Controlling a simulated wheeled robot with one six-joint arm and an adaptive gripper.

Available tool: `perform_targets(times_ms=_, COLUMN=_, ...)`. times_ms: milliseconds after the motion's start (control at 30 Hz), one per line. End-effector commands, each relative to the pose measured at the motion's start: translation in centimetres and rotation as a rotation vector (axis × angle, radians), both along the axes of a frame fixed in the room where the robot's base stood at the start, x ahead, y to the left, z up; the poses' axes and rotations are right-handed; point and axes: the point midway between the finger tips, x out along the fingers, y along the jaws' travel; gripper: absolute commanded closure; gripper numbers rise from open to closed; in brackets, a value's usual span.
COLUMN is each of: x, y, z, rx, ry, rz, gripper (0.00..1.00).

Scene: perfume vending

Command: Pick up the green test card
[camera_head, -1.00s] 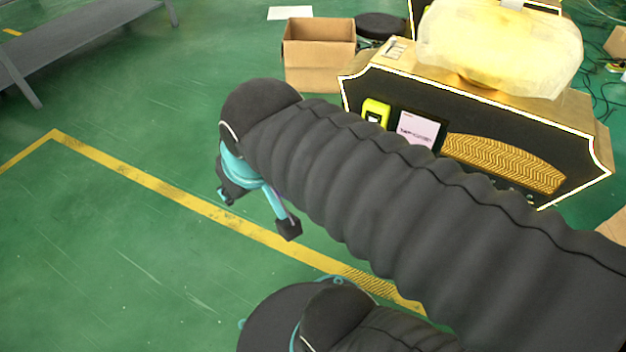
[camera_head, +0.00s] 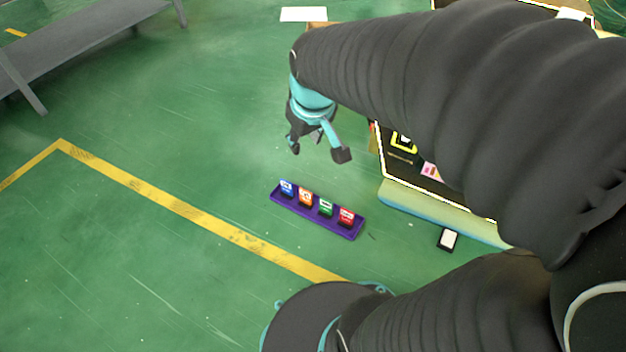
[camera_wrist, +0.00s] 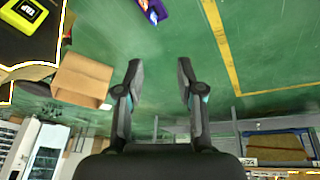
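The green test card (camera_head: 326,207) stands in a purple tray (camera_head: 290,205), between an orange card (camera_head: 306,197) and a red card (camera_head: 346,216). A blue card (camera_head: 286,188) stands at the tray's left end. My gripper (camera_head: 318,152) is above and behind the tray in the head view, apart from the cards. In the wrist view my gripper (camera_wrist: 158,85) has its two fingers spread with nothing between them. Part of the purple tray (camera_wrist: 148,22) shows at that view's top edge, but the green card cannot be made out there.
A black vending machine (camera_head: 405,176) stands right of the tray, partly hidden by my arm. A small black and white device (camera_head: 448,239) is near its base. A cardboard box (camera_wrist: 82,78) shows in the wrist view. Green floor left of the tray is clear.

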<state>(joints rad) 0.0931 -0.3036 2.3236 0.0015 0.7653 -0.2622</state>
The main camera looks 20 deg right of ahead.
Motion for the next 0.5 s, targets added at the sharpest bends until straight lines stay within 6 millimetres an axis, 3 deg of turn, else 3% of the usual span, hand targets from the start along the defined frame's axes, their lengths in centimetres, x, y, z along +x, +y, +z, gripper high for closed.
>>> perform_targets(times_ms=267, x=7.0, y=-3.0, z=-6.0, rx=-0.039, ry=0.099, rz=0.100, gripper=0.62)
perform_targets(times_ms=500, x=11.7, y=-5.9, z=-13.0, rx=-0.058, ry=0.176, rz=0.193, gripper=0.62)
